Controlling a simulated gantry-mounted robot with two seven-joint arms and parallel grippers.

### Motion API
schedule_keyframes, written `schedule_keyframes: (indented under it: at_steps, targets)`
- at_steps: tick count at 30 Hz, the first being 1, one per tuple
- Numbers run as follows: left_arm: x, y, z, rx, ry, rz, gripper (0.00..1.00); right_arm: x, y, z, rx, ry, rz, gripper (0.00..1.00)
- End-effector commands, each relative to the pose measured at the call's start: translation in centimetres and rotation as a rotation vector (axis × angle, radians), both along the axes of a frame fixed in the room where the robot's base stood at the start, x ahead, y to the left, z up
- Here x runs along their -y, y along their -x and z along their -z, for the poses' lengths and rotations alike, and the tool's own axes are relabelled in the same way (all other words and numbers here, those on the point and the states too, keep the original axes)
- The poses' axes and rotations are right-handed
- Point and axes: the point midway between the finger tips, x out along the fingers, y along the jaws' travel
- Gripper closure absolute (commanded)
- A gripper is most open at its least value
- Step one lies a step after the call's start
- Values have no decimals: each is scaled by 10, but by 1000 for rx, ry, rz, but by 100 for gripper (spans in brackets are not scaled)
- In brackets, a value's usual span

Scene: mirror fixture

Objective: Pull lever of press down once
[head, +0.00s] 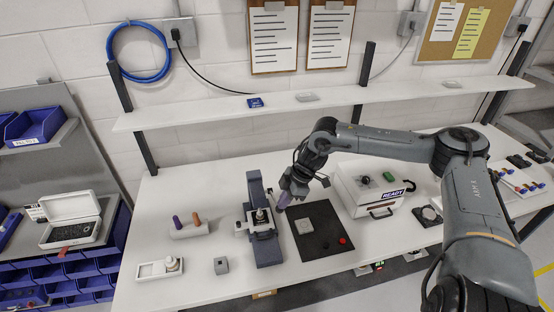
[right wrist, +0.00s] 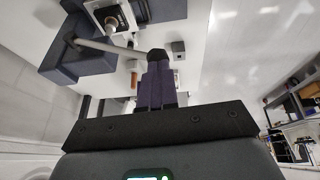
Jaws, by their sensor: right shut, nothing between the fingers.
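The blue-grey press (head: 262,190) stands upright on the white bench, left of the middle. In the right wrist view its body (right wrist: 160,10) and its pale lever rod (right wrist: 110,46) show. The rod ends in a dark knob (right wrist: 157,54) at the tips of my right gripper (right wrist: 157,78). The gripper's purple fingers are together with nothing between them; whether they touch the knob I cannot tell. In the head view my right gripper (head: 283,202) is beside the press, on its right, and the lever is hard to make out. My left gripper is not in view.
A black mat (head: 316,252) with a grey block and a red button lies right of the press. A white box (head: 368,190) marked READY stands farther right. A holder with purple and orange pegs (head: 188,229) and a small grey block (head: 221,265) are on the left.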

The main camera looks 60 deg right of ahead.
Motion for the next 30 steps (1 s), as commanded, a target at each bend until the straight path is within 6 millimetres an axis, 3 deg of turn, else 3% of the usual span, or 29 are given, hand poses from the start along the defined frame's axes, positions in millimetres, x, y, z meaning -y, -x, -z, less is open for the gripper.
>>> schedule_keyframes:
  at_steps: [1,7,15,23,30]
  targets:
    - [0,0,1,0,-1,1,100,-1,5,10,-19,-5,2,100]
    - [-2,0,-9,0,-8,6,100,1,5,-1,-18,-5,3,100]
    - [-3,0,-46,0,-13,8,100,12,2,-45,-7,1,4,100]
    - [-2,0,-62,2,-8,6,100,15,15,-65,-7,10,2,100]
    - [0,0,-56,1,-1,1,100,14,28,-89,4,6,3,100]
